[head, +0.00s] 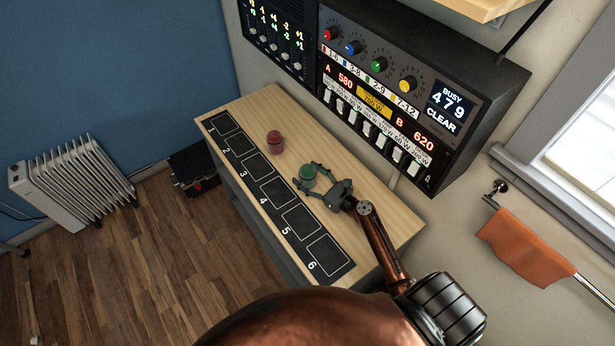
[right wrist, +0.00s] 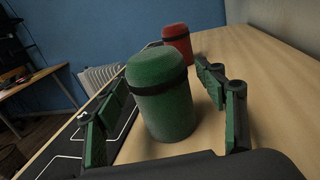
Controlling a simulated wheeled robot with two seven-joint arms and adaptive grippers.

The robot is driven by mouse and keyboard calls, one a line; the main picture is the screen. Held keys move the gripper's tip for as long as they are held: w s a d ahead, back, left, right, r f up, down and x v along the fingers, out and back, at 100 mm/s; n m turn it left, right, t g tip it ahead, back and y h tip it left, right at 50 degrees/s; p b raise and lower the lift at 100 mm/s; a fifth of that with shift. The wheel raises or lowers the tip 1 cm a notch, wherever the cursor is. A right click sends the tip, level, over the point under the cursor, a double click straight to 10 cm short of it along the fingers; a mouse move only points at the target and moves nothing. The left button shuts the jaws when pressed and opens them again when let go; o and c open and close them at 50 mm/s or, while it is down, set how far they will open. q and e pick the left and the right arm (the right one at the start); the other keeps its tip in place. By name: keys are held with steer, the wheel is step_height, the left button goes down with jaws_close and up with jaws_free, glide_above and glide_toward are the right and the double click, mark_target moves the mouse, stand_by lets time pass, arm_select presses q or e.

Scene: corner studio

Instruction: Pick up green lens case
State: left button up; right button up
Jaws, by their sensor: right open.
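The green lens case (head: 307,173) stands upright on the wooden worktop, a short domed cylinder with a dark band. It also shows large in the right wrist view (right wrist: 162,98). My right gripper (head: 308,176) is open, with one finger on each side of the green case. In the right wrist view its fingers (right wrist: 165,115) show gaps to the case on both sides. My left gripper is not in view.
A similar red case (head: 274,142) stands further along the worktop (head: 372,212). A black strip with numbered squares (head: 281,194) runs along the front edge. A control panel (head: 392,97) is mounted on the wall behind. An orange towel (head: 525,247) hangs at right.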

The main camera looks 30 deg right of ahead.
steer(key=shift+c, duration=0.2)
steer(key=c, duration=1.4)
steer(key=shift+c, duration=0.2)
steer(key=shift+r, duration=0.1)
